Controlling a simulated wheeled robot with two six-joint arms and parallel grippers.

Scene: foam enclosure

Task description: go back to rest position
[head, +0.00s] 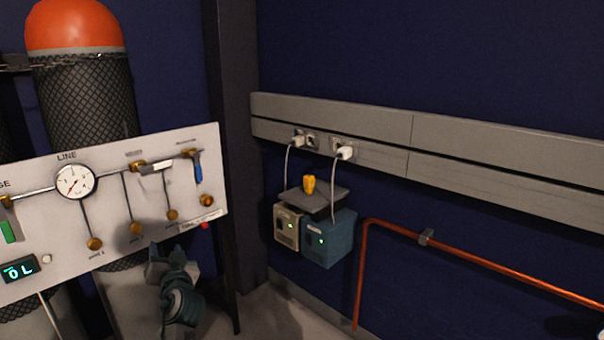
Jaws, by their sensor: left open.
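My left gripper (168,252) is the only one in view, at the lower left of the head view. It is open, with its fingers pointing up in front of the lower edge of the white gauge panel (108,205). I see nothing between its fingers. Whether the fingers touch the panel cannot be told from this view. My right gripper is not in view.
The panel carries a round gauge (75,181), brass knobs and a blue-handled lever (198,168). A tall orange-topped cylinder (75,30) stands behind it. Two plugged-in boxes hang under a shelf (318,200) holding a yellow object (309,185). A copper pipe (480,267) runs right.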

